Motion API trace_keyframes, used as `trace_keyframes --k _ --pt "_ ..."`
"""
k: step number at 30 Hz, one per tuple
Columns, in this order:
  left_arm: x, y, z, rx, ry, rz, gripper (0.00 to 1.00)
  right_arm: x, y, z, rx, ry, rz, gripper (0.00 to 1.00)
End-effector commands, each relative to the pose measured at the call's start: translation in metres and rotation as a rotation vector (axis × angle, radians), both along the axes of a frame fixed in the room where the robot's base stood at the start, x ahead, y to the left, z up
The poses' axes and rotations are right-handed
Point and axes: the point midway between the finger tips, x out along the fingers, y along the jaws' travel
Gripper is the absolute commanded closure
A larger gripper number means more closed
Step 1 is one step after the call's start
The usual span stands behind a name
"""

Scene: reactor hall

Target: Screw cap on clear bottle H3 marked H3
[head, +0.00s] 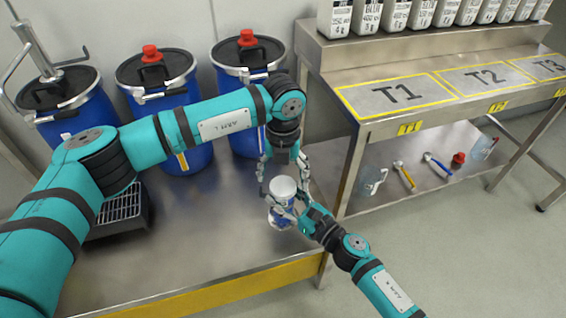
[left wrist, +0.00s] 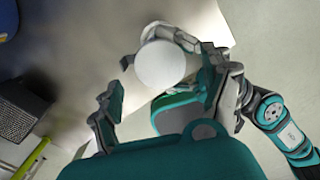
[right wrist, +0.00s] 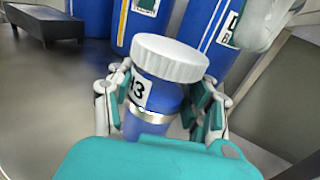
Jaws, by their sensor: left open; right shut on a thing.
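Bottle H3 (right wrist: 150,125) looks blue, with a white label marked "3" partly visible, and a silver band. It stands upright over the steel bench in the head view (head: 281,213). A wide white cap (right wrist: 170,57) sits on its top; I cannot tell whether it is threaded. My right gripper (right wrist: 160,108) is shut on the bottle's body from the side. My left gripper (head: 283,184) is above, pointing down, open, with its fingers on either side of the cap. In the left wrist view the white cap (left wrist: 161,63) lies between the spread fingers, apart from the left one.
Blue drums (head: 180,130) with red-knobbed lids stand at the back of the bench. A dark grated tray (head: 122,212) lies at left. On the right, a steel table (head: 330,60) has areas T1, T2 and T3; its lower shelf holds tools and clear containers (head: 372,182).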

Motion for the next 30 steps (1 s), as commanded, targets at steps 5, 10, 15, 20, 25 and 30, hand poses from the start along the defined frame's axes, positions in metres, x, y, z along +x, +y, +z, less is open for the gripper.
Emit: trace_keyframes --k 5,10,15,20,25,30 --pt "0.0 0.0 -0.022 -0.001 0.001 0.0 0.18 0.0 0.0 0.001 0.001 -0.001 0.0 1.0" --pt "0.0 0.0 -0.03 0.0 0.001 -0.001 0.18 0.0 0.0 0.0 0.001 -0.001 0.0 1.0" --pt "0.0 0.0 -0.031 0.0 0.0 -0.001 0.18 0.0 0.0 0.0 0.001 -0.001 0.0 1.0" --pt "0.0 0.0 -0.031 0.0 0.0 -0.001 0.27 0.0 0.0 0.0 0.001 -0.001 0.0 1.0" --pt "0.0 0.0 -0.03 -0.001 0.0 -0.001 0.5 0.0 0.0 0.0 0.001 0.0 0.0 1.0" --pt "0.0 0.0 -0.03 0.0 0.0 -0.001 0.72 0.0 0.0 0.0 0.001 0.0 0.0 1.0"
